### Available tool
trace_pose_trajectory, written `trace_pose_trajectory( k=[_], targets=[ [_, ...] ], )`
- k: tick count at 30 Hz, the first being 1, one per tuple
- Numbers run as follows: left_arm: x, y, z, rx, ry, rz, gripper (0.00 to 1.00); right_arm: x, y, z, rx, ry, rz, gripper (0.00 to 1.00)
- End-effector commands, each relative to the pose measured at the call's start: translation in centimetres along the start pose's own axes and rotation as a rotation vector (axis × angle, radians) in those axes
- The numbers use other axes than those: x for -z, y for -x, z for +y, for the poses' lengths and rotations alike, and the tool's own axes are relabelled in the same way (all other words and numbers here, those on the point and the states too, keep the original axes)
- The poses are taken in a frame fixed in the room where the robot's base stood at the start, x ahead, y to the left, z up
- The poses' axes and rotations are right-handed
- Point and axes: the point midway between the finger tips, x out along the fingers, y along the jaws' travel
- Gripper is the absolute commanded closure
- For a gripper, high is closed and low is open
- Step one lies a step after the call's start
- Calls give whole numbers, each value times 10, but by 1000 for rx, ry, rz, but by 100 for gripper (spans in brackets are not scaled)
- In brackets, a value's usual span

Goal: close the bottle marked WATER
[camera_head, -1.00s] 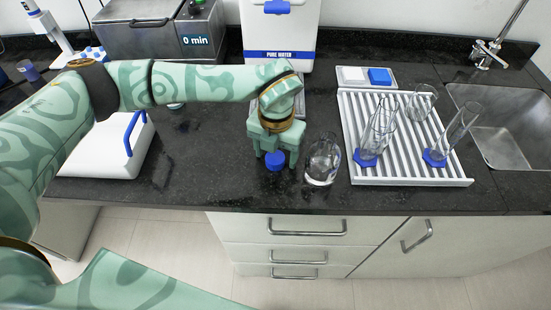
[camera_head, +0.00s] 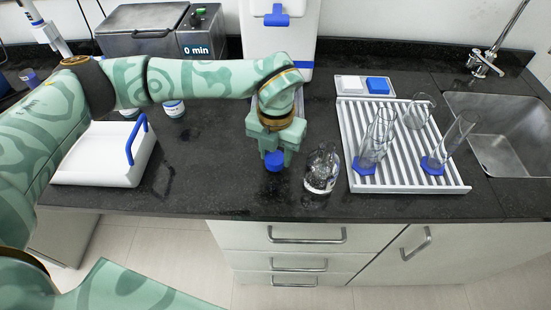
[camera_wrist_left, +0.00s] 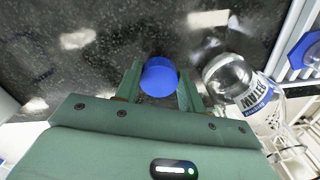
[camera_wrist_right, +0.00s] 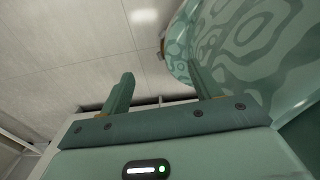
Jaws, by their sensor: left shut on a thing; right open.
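A clear bottle (camera_head: 322,168) stands on the dark counter, just right of my left gripper (camera_head: 276,156). In the left wrist view the bottle (camera_wrist_left: 230,78) carries a label (camera_wrist_left: 256,93) reading WATER. A round blue cap (camera_head: 274,161) is held between my left fingers, apart from the bottle; it also shows in the left wrist view (camera_wrist_left: 159,77). I cannot tell whether the cap still touches the counter. My right gripper (camera_wrist_right: 160,72) is open and empty, with pale floor tiles beyond it.
Right of the bottle a white ribbed rack (camera_head: 400,184) holds glass cylinders with blue bases. A sink (camera_head: 500,135) is at the far right. A white box with a blue handle (camera_head: 105,155) stands left. Behind are a grey bath (camera_head: 160,35) and a white water unit (camera_head: 278,40).

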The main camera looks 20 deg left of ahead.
Motion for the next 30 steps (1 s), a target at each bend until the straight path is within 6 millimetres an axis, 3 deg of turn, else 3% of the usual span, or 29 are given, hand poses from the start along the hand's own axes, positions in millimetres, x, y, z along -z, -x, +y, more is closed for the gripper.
trace_pose_trajectory(
  k=[3,9,23,26,29,30],
  targets=[
    [-1,29,0,0,1,-5,82,2,7,0,0,0,5,37],
    [0,60,0,0,0,-3,82,4,11,0,-1,0,7,37],
    [0,69,0,0,0,1,82,4,12,0,-1,0,8,37],
    [-1,72,-1,0,-1,-1,82,2,13,4,-6,2,6,12],
    [-5,87,-14,0,-30,-5,82,5,17,11,-13,19,14,12],
    [-7,95,-22,0,-45,-4,82,21,20,14,-17,31,47,12]
  ],
)
